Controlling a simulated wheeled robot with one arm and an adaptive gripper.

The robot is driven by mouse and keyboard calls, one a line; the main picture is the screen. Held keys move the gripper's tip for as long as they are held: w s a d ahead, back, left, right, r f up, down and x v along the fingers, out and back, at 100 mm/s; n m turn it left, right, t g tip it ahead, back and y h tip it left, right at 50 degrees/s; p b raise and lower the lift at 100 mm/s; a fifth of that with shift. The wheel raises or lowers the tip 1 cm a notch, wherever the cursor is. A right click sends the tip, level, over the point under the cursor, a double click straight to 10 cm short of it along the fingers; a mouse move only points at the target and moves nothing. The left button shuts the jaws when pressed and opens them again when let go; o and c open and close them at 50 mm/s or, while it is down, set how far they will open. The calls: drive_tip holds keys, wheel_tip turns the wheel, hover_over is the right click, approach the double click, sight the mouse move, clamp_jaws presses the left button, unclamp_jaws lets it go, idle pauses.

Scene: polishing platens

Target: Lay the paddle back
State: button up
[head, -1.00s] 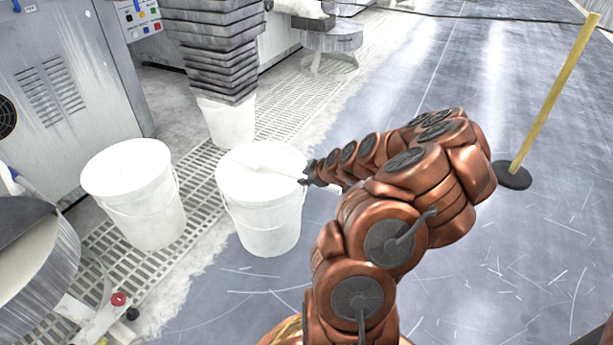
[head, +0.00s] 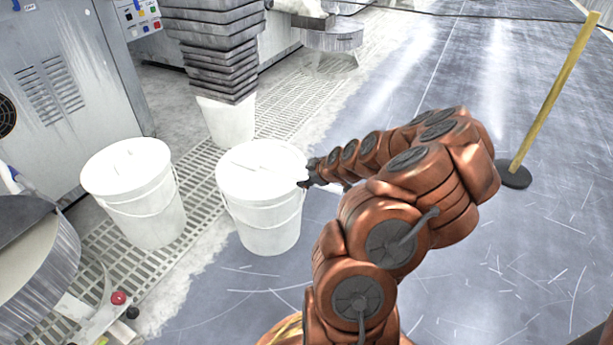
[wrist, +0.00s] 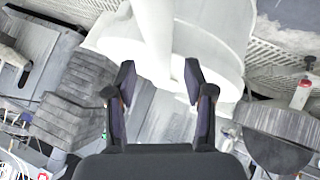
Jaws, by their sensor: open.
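The white paddle (wrist: 155,30) shows in the wrist view over a white bucket, its narrow end reaching down between my fingers. In the head view it is hard to pick out against the equally white top of the middle bucket (head: 262,215). My gripper (wrist: 160,78) is open, with a fingertip on either side of the paddle's narrow end and gaps visible. In the head view my gripper (head: 306,181) is at the right rim of that bucket. Whether the paddle rests fully on the bucket is unclear.
A second white bucket (head: 137,200) stands to the left. Behind is a bucket (head: 228,122) under a stack of grey trays (head: 213,50). A grey machine cabinet (head: 65,90) and round platen (head: 35,250) are at left. A yellow post (head: 545,95) stands right; the floor there is open.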

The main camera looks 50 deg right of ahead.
drive_tip(key=v, duration=1.1)
drive_tip(key=shift+r, duration=0.2)
drive_tip(key=shift+s, duration=0.1)
drive_tip(key=s+a+r+g+y+p, duration=0.25)
drive_tip(key=a+r+g+p, duration=0.35)
drive_tip(key=a+r+p, duration=1.5)
drive_tip(key=s+a+r+m+g+p, duration=0.1)
drive_tip(key=s+a+r+p, duration=0.4)
drive_tip(key=r, duration=0.5)
drive_tip(key=s+a+r+m+g+h+p, duration=0.1)
drive_tip(key=s+a+r+p, duration=0.4)
drive_tip(key=r+p, duration=0.5)
drive_tip(key=s+a+r+m+g+p, duration=0.3)
drive_tip(key=s+a+r+p, duration=0.2)
drive_tip(key=s+r+p, duration=0.2)
wheel_tip(320, 180, up, 4)
drive_tip(key=shift+s+r, duration=0.15)
drive_tip(key=shift+s, duration=0.95)
drive_tip(key=shift+a, duration=0.15)
